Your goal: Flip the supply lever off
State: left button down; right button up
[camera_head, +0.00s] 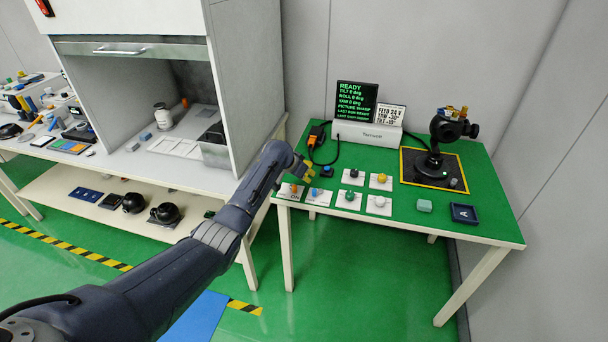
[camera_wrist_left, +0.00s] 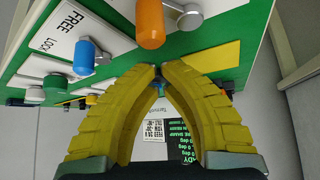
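An orange-handled lever (camera_head: 294,188) stands on a white plate marked ON at the table's front left corner. I take it to be the supply lever, though no supply label is readable. It also shows large at the top of the left wrist view (camera_wrist_left: 150,24), its handle pointing toward the camera. My left gripper (camera_head: 309,170) is above and just behind the levers, not touching the orange one. In the left wrist view its yellow fingers (camera_wrist_left: 158,72) come together at the tips with nothing visibly held. My right gripper is not in view.
A blue-handled lever (camera_wrist_left: 86,55) on a FREE/LOCK plate stands beside the orange one. Several knobs on white plates, such as the yellow one (camera_head: 381,178), lie to the right. A READY screen (camera_head: 357,101) and a gimbal camera (camera_head: 450,128) stand farther back.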

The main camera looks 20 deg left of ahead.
aim_at(293, 186)
pick_arm(q)
jog(key=shift+s+a+f, duration=0.1)
jog(key=shift+s+a, duration=0.35)
jog(key=shift+s, duration=0.45)
jog(key=shift+s+a, duration=0.45)
jog(key=shift+s, duration=0.4)
